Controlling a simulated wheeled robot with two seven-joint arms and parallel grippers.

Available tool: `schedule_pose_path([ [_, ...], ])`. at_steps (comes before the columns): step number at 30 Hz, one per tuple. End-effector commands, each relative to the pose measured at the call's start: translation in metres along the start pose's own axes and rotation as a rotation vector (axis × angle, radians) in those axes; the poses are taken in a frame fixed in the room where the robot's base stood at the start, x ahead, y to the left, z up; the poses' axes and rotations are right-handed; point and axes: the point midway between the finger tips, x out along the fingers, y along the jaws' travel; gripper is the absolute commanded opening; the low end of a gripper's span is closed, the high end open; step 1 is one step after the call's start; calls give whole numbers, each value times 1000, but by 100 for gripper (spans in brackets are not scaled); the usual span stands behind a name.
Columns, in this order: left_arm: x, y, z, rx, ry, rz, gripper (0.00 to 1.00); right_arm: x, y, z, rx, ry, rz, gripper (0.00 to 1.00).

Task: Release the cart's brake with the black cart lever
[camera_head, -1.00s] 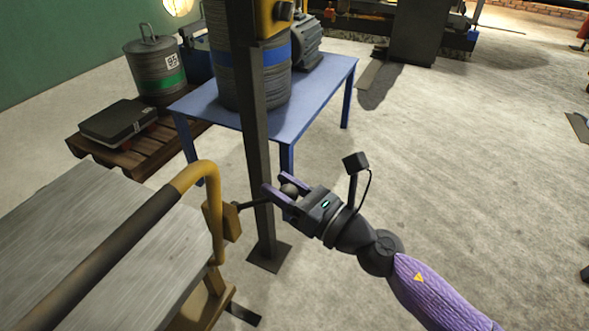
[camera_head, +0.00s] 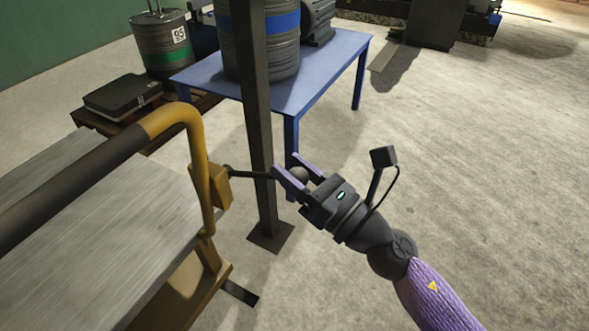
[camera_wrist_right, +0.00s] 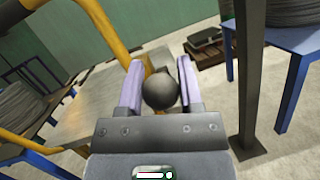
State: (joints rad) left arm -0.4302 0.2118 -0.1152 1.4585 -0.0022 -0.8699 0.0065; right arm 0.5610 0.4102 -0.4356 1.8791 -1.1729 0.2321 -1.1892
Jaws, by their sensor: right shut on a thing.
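The yellow-railed cart (camera_head: 195,160) with a grey deck stands at the left. The black cart lever (camera_head: 250,173) sticks out to the right from a yellow box (camera_head: 215,187) on the rail and slopes slightly down in the head view. It ends in a dark round knob (camera_head: 299,174). My right gripper (camera_head: 287,169) is shut on this knob, with a purple finger on either side. In the right wrist view the knob (camera_wrist_right: 160,91) sits between the two fingers and hides most of the lever. My left gripper is not in view.
A dark upright post (camera_head: 258,130) on a floor plate stands just behind the lever. A blue table (camera_head: 335,75) with a big wire drum stands behind it. A pallet with a black case (camera_head: 122,97) is at the left. The floor to the right is clear.

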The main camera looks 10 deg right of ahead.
Motion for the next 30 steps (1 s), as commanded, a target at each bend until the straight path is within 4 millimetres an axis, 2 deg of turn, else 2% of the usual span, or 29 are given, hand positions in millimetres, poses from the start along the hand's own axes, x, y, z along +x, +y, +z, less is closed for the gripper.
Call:
schedule_pose_path([
  [11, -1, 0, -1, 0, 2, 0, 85, 0, -2, 2, -2, -6, -6, 0],
  [12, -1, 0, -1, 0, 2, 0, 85, 0, -2, 2, -2, -6, -5, 54],
  [13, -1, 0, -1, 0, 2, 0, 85, 0, -2, 2, -2, -6, -5, 60],
  [20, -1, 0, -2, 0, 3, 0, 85, 0, -1, 1, -1, -4, -3, 60],
  [23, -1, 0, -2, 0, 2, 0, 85, -7, -1, 0, 0, -3, -5, 60],
  [30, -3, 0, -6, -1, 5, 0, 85, -52, -1, -1, 1, -1, -6, 60],
])
